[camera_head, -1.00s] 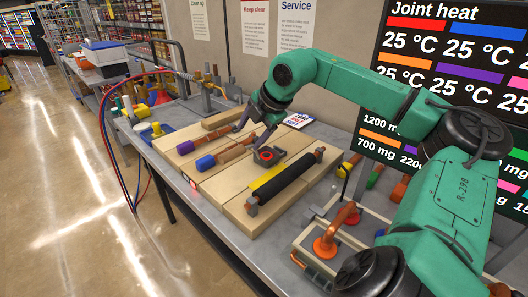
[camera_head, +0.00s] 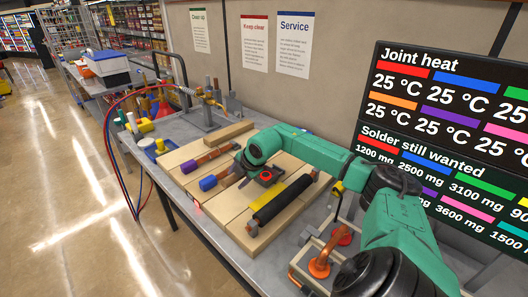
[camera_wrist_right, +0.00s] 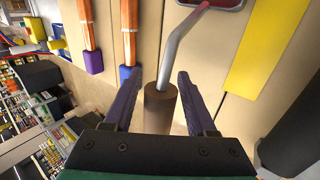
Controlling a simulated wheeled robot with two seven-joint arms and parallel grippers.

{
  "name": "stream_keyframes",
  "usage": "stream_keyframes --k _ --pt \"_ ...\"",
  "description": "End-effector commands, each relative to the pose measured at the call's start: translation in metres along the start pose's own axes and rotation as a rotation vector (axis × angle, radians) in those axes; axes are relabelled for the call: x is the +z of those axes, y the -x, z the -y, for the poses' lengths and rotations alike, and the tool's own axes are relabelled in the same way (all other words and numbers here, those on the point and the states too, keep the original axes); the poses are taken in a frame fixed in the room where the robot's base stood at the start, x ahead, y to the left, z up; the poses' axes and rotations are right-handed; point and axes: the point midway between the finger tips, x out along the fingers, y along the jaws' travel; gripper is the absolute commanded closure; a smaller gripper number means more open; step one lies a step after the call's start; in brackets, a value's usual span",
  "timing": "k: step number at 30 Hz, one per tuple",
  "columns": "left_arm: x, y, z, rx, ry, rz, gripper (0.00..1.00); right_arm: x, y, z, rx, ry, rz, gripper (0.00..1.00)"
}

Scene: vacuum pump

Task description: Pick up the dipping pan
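The dipping pan (camera_head: 267,177) is a small dark pan with red in it, lying on the pale boards in the head view. In the right wrist view, its red-centred pan part (camera_wrist_right: 215,3) is cut off at the top edge. A bent grey rod joins it to a brown handle (camera_wrist_right: 160,108). My right gripper (camera_wrist_right: 160,80) is open, its purple-grey fingers on either side of the handle, with narrow gaps showing. In the head view, my right arm partly hides its gripper and the handle. My left gripper is not in view.
A black roller (camera_head: 283,204) and a yellow strip lie right of the pan. Copper rods with purple and blue ends (camera_head: 208,183) lie left. A frame with copper elbow pieces (camera_head: 319,268) stands at front right. A temperature and solder board (camera_head: 450,130) stands behind.

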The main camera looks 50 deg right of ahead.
Motion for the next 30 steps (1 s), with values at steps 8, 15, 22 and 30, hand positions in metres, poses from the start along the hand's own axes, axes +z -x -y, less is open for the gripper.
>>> stream_keyframes --k 8,15,22,30 --pt "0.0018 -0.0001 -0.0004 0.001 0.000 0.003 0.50 0.0000 0.0004 -0.0001 0.000 0.000 0.000 1.00" --pt "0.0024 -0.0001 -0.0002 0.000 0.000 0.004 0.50 0.0001 0.0006 -0.0002 0.000 0.000 0.000 1.00" --pt "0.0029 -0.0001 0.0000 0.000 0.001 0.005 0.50 0.0001 0.0007 -0.0003 0.001 0.000 0.000 1.00" --pt "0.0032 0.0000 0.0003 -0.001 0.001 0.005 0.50 0.0001 0.0008 -0.0005 0.001 0.000 0.000 1.00"
